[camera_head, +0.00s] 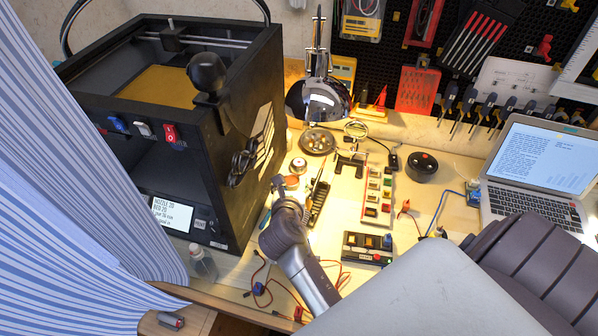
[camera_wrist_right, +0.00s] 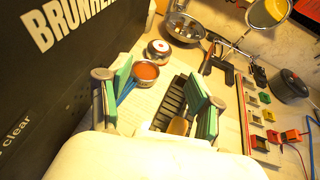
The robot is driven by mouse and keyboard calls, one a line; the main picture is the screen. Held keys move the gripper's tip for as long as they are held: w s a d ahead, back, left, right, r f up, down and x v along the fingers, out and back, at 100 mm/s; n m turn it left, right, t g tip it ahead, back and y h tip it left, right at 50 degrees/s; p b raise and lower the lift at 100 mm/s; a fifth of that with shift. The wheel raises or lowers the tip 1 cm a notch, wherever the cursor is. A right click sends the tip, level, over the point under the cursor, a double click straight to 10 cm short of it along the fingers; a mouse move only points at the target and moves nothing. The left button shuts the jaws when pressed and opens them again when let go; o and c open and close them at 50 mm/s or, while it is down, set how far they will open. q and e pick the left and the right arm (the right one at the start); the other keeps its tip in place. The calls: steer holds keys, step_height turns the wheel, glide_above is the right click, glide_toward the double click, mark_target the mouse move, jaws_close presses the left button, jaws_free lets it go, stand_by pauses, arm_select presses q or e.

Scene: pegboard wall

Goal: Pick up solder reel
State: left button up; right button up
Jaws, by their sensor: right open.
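The solder reel appears to be the small silvery round thing with a red centre (camera_head: 298,165), on the bench between the black printer and the lamp. It also shows in the right wrist view (camera_wrist_right: 158,51), upper middle. A copper-coloured round piece (camera_wrist_right: 146,71) sits just nearer to me, beside it. My right gripper (camera_head: 287,190) reaches over the bench, nearer than the reel. In the right wrist view its green-padded fingers (camera_wrist_right: 160,85) are spread, with nothing held between them; the reel is beyond the tips. My left gripper is not in view.
The black 3D printer (camera_head: 175,120) stands close on the left. A chrome lamp (camera_head: 318,98) and a metal dish (camera_head: 317,141) are behind the reel. A black rack (camera_head: 319,205), a parts tray (camera_head: 374,196) and a laptop (camera_head: 540,170) are to the right. Loose wires lie in front.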

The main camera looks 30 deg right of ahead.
glide_toward(299, 163)
steer(key=x, duration=0.2)
steer(key=shift+w+f, duration=0.15)
steer(key=shift+w, duration=0.3)
steer(key=b+x, duration=0.1)
steer(key=x, duration=0.5)
steer(key=shift+d+f, duration=0.1)
steer(key=shift+d, duration=0.2)
steer(key=c, duration=1.1)
